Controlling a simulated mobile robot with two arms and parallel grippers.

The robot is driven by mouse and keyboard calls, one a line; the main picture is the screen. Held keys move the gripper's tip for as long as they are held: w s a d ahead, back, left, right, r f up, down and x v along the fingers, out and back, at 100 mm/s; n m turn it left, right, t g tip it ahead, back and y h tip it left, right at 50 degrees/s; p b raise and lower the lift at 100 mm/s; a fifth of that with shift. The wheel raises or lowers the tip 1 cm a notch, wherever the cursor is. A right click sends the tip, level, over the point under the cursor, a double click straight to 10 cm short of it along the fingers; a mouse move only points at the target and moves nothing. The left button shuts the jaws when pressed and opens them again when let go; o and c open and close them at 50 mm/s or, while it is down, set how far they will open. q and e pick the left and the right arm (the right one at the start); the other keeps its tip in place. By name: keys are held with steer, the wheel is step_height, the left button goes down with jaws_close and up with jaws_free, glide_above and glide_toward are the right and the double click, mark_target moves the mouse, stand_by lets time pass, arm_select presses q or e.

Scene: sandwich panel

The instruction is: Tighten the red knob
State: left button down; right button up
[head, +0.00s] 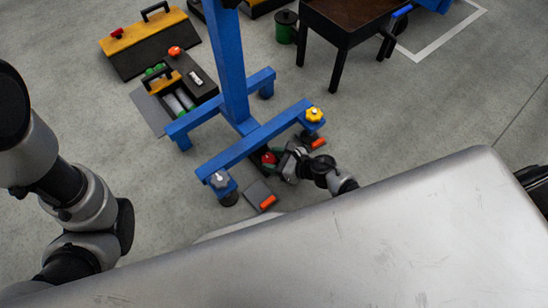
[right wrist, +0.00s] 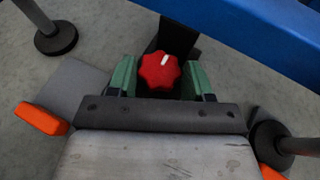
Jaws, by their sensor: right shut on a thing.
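The red knob (head: 267,158) sits low at the blue stand (head: 233,151), beside its front beam. In the right wrist view the red knob (right wrist: 159,71) has a lobed rim and a white mark pointing up and slightly right. My right gripper (head: 274,160) reaches it from the right. In the right wrist view the green fingers of my right gripper (right wrist: 160,80) are on either side of the knob and shut on it.
A yellow knob (head: 314,114) and a grey-blue knob (head: 221,182) are at the beam's ends. Grey pieces with orange ends (head: 262,196) lie on the floor near the gripper. Toolboxes (head: 150,43) stand at the back left and a dark table (head: 345,22) at the back.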

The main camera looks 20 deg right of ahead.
steer(key=shift+m+h, duration=0.3)
steer(key=o, duration=0.9)
steer(key=shift+s, duration=0.1)
steer(key=p+v, duration=0.4)
steer(key=v, duration=0.5)
steer(key=shift+s+d+r, duration=0.1)
steer(key=shift+s, duration=0.2)
steer(key=shift+s+d+r, duration=0.1)
steer(key=shift+s+d, duration=0.25)
steer(key=shift+s, duration=0.05)
steer(key=shift+t, duration=0.3)
